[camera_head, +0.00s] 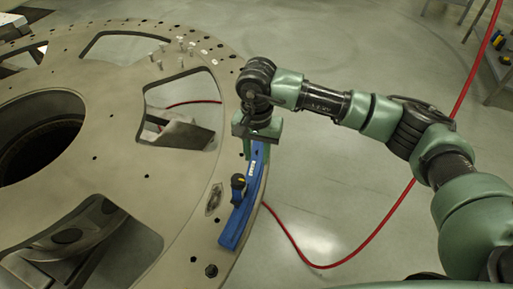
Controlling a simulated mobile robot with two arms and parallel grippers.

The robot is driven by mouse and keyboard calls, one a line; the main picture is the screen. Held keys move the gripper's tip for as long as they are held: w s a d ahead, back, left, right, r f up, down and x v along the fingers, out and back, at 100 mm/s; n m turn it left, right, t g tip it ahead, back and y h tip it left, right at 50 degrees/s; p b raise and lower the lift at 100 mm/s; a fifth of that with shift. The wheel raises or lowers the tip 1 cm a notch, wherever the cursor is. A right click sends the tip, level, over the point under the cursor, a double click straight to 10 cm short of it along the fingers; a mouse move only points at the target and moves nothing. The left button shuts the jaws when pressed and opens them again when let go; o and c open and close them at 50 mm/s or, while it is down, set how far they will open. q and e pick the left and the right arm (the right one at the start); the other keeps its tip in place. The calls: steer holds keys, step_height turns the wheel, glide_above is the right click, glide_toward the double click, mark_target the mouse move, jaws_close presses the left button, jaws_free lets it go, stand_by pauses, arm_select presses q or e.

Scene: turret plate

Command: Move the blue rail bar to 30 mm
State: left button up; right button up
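The blue rail bar (231,235) lies along the right edge of the large round turret plate (187,240). It has a white label on its upper part and a black knob with a yellow top (238,182) on its side. My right gripper (254,152) points down over the far end of the bar. Its fingers are at the bar's end, and whether they are closed on it cannot be made out. My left gripper is not in view. No scale reading is legible.
The plate has large cut-outs and a dark central hole (38,135). Several small pins (183,48) stand near its far rim. A red cable (365,243) runs over the floor to the right. Shelving (497,65) stands at the far right.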

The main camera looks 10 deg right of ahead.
mark_target(257, 170)
steer(key=f, duration=0.2)
steer(key=f+b, duration=0.1)
steer(key=f, duration=0.1)
steer(key=shift+w, duration=0.25)
step_height(257, 170, down, 4)
steer(key=b, duration=0.4)
steer(key=shift+r+b, duration=0.1)
steer(key=shift+b, duration=0.25)
jaws_close()
